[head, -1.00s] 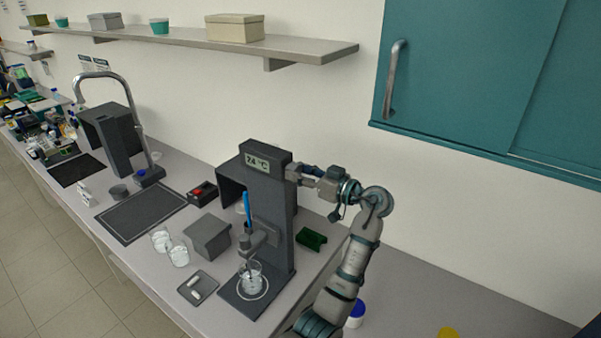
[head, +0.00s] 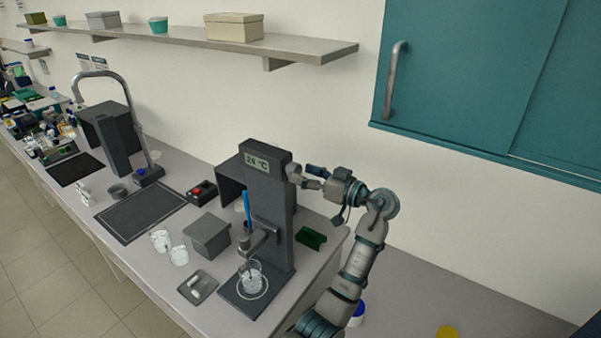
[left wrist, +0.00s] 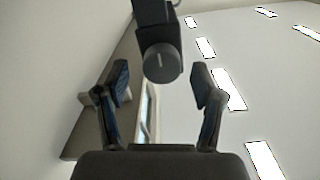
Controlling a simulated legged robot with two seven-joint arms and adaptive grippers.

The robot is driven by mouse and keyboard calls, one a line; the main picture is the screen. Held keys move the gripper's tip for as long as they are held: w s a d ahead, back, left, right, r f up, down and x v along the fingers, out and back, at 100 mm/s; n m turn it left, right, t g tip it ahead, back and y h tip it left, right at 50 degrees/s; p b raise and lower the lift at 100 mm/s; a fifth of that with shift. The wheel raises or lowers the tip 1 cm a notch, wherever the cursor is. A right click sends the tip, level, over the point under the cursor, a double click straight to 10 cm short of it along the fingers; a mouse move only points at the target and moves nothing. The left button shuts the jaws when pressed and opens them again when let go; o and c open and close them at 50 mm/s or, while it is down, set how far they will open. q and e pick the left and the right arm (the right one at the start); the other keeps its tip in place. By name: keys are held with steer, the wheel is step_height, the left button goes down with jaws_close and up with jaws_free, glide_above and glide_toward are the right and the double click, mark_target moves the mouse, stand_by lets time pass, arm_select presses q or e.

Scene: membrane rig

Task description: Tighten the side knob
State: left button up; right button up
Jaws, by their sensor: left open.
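The membrane rig (head: 273,215) is a dark grey upright stand with a display reading 24 °C. Its round side knob (head: 294,172) is on the right side near the top. In the left wrist view the knob (left wrist: 160,63) is a dark disc with a pale line, facing the camera. My left gripper (head: 306,176) is just right of the knob, apart from it. In the left wrist view its two fingers (left wrist: 158,86) are spread and empty, with the knob centred between and beyond their tips. My right gripper is not in view.
A glass beaker (head: 251,277) stands on the rig's base, with a blue stick (head: 246,205) above. A grey box (head: 207,235), small tray (head: 197,288) and green holder (head: 311,237) are nearby. A teal cabinet (head: 460,80) hangs at upper right. The bench right of the arm is mostly clear.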

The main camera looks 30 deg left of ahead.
arm_select(q)
steer(key=d, duration=1)
steer(key=shift+s+d, duration=0.25)
steer(key=shift+d, duration=0.05)
steer(key=shift+a+f, duration=0.1)
steer(key=shift+a, duration=0.05)
steer(key=shift+f, duration=0.1)
